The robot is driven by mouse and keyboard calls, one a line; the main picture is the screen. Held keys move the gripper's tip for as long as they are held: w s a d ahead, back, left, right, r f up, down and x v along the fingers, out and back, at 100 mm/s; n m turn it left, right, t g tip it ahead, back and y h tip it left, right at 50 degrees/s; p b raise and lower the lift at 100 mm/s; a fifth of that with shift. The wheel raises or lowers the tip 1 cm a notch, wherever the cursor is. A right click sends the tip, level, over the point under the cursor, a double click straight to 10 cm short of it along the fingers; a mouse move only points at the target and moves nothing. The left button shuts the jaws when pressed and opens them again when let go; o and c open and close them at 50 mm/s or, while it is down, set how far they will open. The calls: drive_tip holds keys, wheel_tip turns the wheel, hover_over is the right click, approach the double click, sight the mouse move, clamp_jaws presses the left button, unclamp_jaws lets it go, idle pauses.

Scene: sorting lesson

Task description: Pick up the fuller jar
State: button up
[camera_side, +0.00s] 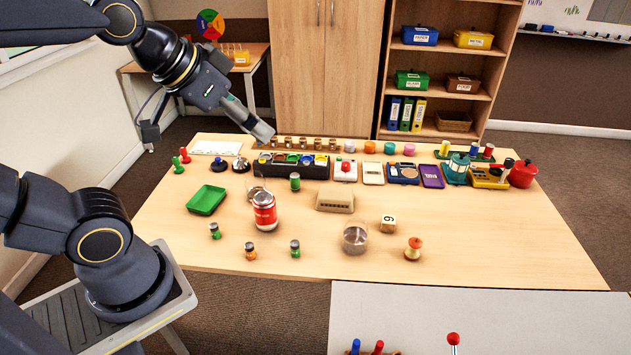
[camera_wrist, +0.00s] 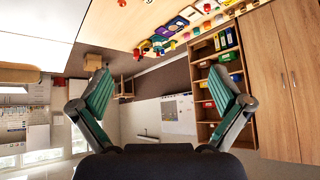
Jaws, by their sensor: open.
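Several small dark-lidded jars stand on the wooden table (camera_side: 480,235) in the side view. One green jar (camera_side: 215,231) is at the left, a second green jar (camera_side: 295,249) is near the front, and a third green jar (camera_side: 295,182) is farther back. An orange jar (camera_side: 250,251) stands between the first two. Their fill levels are too small to tell. My gripper (camera_side: 264,133) is above the table's back edge, apart from all the jars. In the wrist view my gripper (camera_wrist: 160,92) is open, with nothing between its green-padded fingers.
A green tray (camera_side: 206,200) is at the left. A black organizer (camera_side: 290,166) and other items line the back. The right front is clear.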

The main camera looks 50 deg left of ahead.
drive_tip(key=w+f+m, duration=0.1)
drive_tip(key=w+f, duration=0.1)
drive_tip(key=w, duration=0.9)
drive_tip(key=m+g, duration=0.1)
hover_over(357, 236)
drive_tip(key=s+a, duration=0.2)
drive_tip(key=a, duration=0.2)
wheel_tip(357, 236, down, 14)
drive_tip(key=f+g, duration=0.1)
drive_tip(key=f, duration=0.6)
drive_tip(key=w+f, duration=0.1)
drive_tip(key=f, duration=0.6)
drive_tip(key=w+d+f+g+h, duration=0.1)
drive_tip(key=f, duration=0.7)
drive_tip(key=shift+w+f+g, duration=0.1)
drive_tip(key=shift+w+g, duration=0.05)
drive_tip(key=shift+g, duration=0.15)
drive_tip(key=x, duration=0.5)
drive_tip(key=shift+w+d+f, duration=0.3)
drive_tip(key=c, duration=1.4)
